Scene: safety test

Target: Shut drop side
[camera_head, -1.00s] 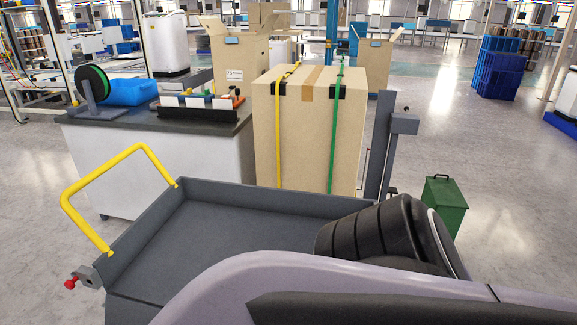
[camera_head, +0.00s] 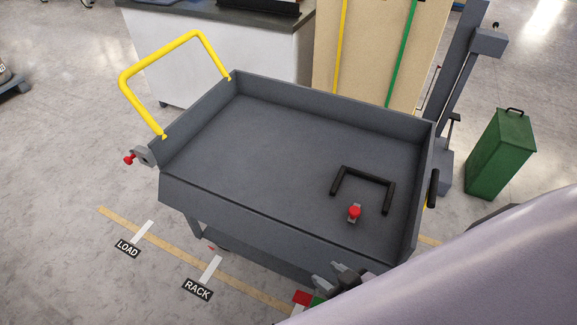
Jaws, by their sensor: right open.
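The grey cart's bed (camera_head: 270,140) fills the middle of the head view, with raised walls at the left, back and right. Its near side panel (camera_head: 235,222) appears to hang down below the bed's front edge. A latch with a red knob (camera_head: 128,158) sits at the left wall's near end. My right gripper (camera_head: 327,275) is low in front of the panel's right part, open and empty. Its body is partly hidden, and I cannot tell whether it touches the panel. My left gripper is not in view.
A black U-shaped bar (camera_head: 363,175) and a second red knob (camera_head: 354,212) show over the bed. A yellow handle (camera_head: 160,58) rises at the left. A strapped carton (camera_head: 370,50) and a green bin (camera_head: 502,152) stand behind and right.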

